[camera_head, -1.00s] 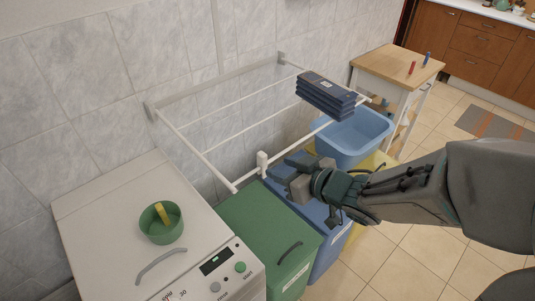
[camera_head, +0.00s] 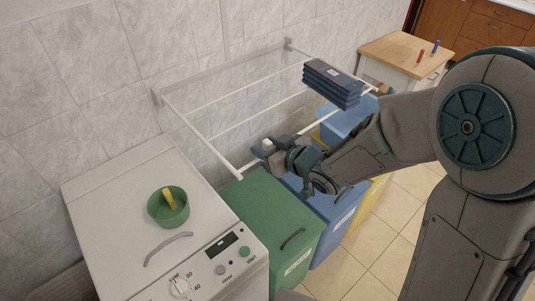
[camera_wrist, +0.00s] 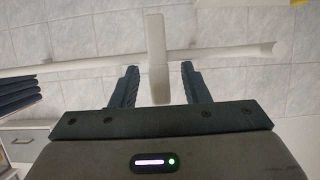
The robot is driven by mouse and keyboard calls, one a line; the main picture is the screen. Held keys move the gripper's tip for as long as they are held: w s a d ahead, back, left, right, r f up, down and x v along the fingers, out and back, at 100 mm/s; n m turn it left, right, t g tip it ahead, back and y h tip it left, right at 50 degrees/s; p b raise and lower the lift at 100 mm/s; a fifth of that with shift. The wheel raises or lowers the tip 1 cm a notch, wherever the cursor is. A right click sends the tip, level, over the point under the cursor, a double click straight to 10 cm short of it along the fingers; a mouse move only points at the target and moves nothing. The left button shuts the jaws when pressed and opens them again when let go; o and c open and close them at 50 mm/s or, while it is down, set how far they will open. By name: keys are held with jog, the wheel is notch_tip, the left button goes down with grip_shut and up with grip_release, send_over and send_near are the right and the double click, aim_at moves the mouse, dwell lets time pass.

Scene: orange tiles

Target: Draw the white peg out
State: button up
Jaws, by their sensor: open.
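The white peg (camera_head: 268,144) sits on the front rail of the white drying rack (camera_head: 195,131). In the wrist view, the peg (camera_wrist: 156,55) is an upright white block crossing the rail (camera_wrist: 90,63). My gripper (camera_head: 268,151) is at the peg, partly covering it in the head view. In the wrist view, my gripper (camera_wrist: 160,84) is open, with one dark finger on each side of the peg's end. A narrow gap shows between the peg and each finger, so they look apart.
Folded dark blue cloths (camera_head: 332,84) lie on the rack to the right. Below stand a green bin (camera_head: 270,215), a blue bin (camera_head: 330,215) and a blue basin (camera_head: 345,118). A white washer (camera_head: 125,200) at left bears a green bowl (camera_head: 168,222) holding something yellow.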

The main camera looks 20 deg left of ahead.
grip_shut()
